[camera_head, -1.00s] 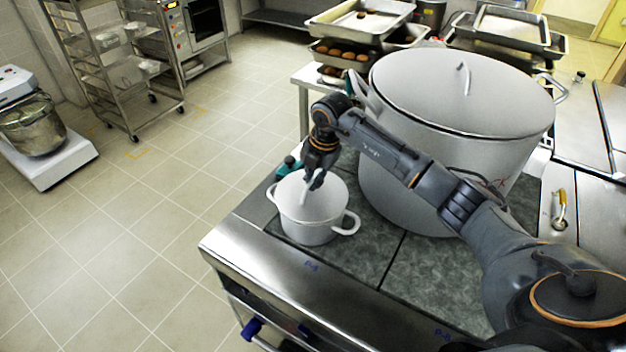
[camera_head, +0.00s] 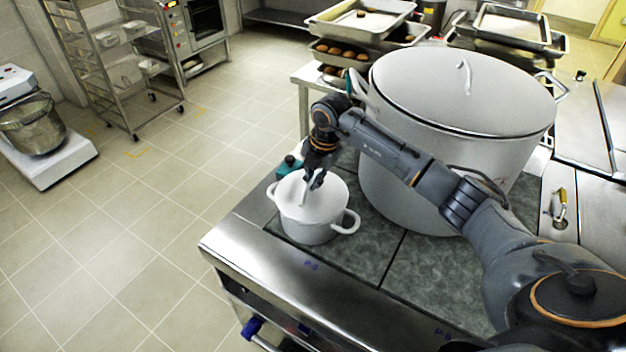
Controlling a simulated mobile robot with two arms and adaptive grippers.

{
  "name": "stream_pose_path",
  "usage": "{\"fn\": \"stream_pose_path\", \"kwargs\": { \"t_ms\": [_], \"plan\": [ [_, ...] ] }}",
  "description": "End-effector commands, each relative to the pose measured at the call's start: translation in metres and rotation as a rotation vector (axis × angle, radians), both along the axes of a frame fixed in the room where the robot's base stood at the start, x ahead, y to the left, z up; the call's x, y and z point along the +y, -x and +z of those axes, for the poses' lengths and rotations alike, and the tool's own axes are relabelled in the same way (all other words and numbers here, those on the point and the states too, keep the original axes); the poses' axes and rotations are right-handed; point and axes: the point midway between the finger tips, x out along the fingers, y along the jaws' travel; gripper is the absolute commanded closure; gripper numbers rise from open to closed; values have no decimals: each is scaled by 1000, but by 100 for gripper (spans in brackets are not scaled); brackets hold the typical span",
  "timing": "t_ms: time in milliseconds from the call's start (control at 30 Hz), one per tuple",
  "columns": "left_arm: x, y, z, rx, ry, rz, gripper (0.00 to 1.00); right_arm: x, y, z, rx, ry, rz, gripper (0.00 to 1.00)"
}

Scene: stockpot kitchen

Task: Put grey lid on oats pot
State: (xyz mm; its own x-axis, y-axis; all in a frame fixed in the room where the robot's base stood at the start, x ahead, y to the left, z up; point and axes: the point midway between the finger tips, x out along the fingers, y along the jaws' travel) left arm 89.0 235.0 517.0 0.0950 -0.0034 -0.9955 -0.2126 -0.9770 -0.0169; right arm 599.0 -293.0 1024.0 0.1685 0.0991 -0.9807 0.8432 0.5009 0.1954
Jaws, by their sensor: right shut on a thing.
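A small white two-handled pot (camera_head: 308,231) stands upright on the dark stone-like top near the counter's front left corner. A pale grey-white lid (camera_head: 327,203) lies across its mouth, about level with the rim; I cannot tell whether it is fully seated. My right gripper (camera_head: 314,182) reaches over the pot from the right, pointing down, shut on the lid's upright handle (camera_head: 305,190). Its fingers partly hide the handle and the lid's back edge. No writing marks the pot, and its contents are hidden. My left gripper is not in view.
A huge stockpot (camera_head: 430,165) with its own lid (camera_head: 430,92) stands close behind my right arm. A teal-topped object (camera_head: 288,166) sits behind the small pot. Trays (camera_head: 345,52) of brown food stand farther back.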

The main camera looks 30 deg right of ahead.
Motion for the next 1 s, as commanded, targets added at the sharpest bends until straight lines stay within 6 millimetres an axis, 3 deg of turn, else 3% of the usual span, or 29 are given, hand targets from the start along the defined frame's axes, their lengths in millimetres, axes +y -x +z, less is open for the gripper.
{"fn": "stream_pose_path", "kwargs": {
  "t_ms": [900,1000],
  "plan": [
    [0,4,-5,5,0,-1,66,0,0,-7,-2,-1,0,100],
    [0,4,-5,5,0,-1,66,0,0,-7,-2,-1,0,77]
  ]
}}
